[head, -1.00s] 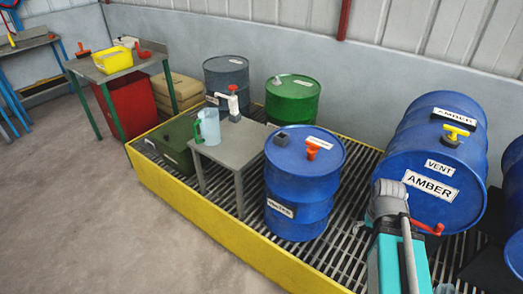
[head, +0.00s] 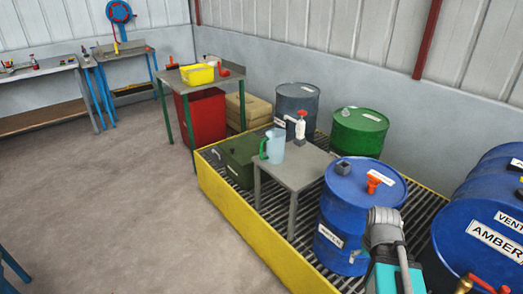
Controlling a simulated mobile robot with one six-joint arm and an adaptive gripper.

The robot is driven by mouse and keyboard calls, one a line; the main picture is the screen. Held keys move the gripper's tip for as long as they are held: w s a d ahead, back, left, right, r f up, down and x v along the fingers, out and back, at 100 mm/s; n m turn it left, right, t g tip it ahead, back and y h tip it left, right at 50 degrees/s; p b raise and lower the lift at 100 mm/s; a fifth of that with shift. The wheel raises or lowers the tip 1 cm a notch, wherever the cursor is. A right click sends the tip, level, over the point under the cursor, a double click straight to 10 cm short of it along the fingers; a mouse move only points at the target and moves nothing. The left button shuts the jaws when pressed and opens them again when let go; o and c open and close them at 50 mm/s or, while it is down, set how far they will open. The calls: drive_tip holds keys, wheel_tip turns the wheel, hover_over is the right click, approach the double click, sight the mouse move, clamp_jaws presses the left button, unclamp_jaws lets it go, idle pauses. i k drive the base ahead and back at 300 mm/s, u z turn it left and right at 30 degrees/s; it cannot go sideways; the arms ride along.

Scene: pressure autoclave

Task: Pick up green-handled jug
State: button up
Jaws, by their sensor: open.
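The green-handled jug (head: 275,147) stands upright on a small grey table (head: 306,171) in the head view. Its body is pale, see-through blue, and its green handle (head: 263,149) is on the left side. Nothing touches the handle. Part of my arm, grey and teal, shows at the bottom right, well to the right of the jug and in front of a blue drum. My gripper itself does not show.
A white pump bottle with a red top (head: 300,126) stands close behind the jug. A blue drum (head: 350,215) stands right of the table, with a green drum (head: 359,132) behind. The yellow-edged grating (head: 235,225) surrounds them. The floor (head: 130,210) at left is clear.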

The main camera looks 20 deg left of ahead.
sight(272, 148)
drive_tip(key=u, duration=0.7)
drive_tip(key=k, duration=1.3)
drive_tip(key=u, duration=0.15)
drive_tip(key=i, duration=0.55)
drive_tip(key=u, duration=0.35)
drive_tip(key=i, duration=1.55)
drive_tip(key=z, duration=0.55)
